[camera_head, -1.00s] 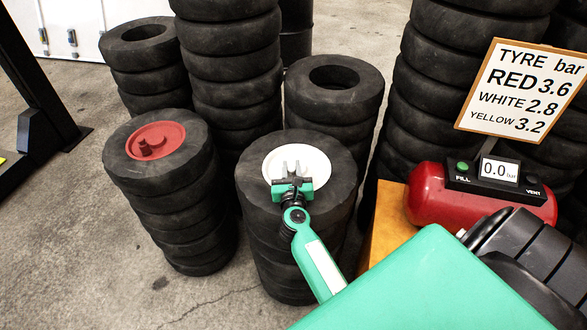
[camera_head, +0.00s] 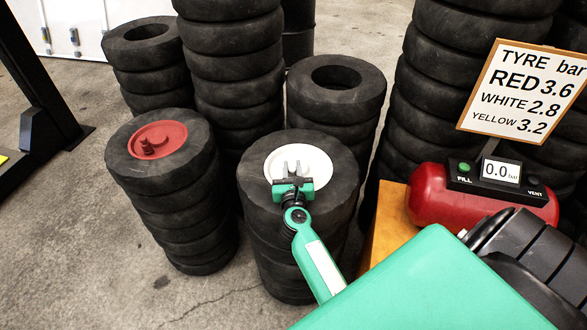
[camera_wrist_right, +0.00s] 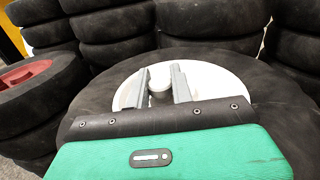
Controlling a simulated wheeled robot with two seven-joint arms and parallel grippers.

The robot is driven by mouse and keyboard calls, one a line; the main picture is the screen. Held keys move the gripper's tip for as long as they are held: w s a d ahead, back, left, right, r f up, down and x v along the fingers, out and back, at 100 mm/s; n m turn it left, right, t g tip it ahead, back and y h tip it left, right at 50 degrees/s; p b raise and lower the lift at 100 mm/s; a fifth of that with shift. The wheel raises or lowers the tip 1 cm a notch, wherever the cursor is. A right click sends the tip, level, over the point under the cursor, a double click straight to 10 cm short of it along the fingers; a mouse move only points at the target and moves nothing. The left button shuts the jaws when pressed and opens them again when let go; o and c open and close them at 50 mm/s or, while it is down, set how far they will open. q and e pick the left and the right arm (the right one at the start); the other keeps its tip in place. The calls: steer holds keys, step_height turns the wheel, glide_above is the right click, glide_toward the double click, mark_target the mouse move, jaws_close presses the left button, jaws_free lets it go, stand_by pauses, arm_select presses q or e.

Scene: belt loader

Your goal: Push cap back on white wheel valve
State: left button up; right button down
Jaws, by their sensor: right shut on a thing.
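The white wheel (camera_head: 317,163) lies flat in the tyre on top of the front middle stack. It also shows in the right wrist view (camera_wrist_right: 220,90). My right gripper (camera_head: 291,169) reaches over this wheel from the front. In the right wrist view its two grey fingers (camera_wrist_right: 162,85) stand on either side of a small pale round piece (camera_wrist_right: 160,87) at the wheel, and they are shut on it. This looks like the valve cap; the valve under it is hidden, so I cannot tell how it is seated. My left gripper is not in view.
A tyre with a red wheel (camera_head: 172,138) tops the stack on the left. Taller tyre stacks (camera_head: 232,60) stand behind. A red air tank (camera_head: 430,196) with a gauge reading 0.0 bar (camera_head: 501,172) is at right, below a pressure sign (camera_head: 525,90). Floor at front left is clear.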

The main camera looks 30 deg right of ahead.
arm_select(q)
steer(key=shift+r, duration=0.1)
arm_select(e)
steer(key=shift+a+f, duration=0.5)
steer(key=c, duration=1.3)
jaws_free()
steer(key=shift+o, duration=0.8)
steer(key=b+v, duration=0.1)
steer(key=v, duration=0.5)
steer(key=shift+s+a+r, duration=0.15)
steer(key=shift+s, duration=0.35)
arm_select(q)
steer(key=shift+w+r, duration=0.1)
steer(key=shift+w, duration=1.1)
arm_select(e)
steer(key=shift+r, duration=0.3)
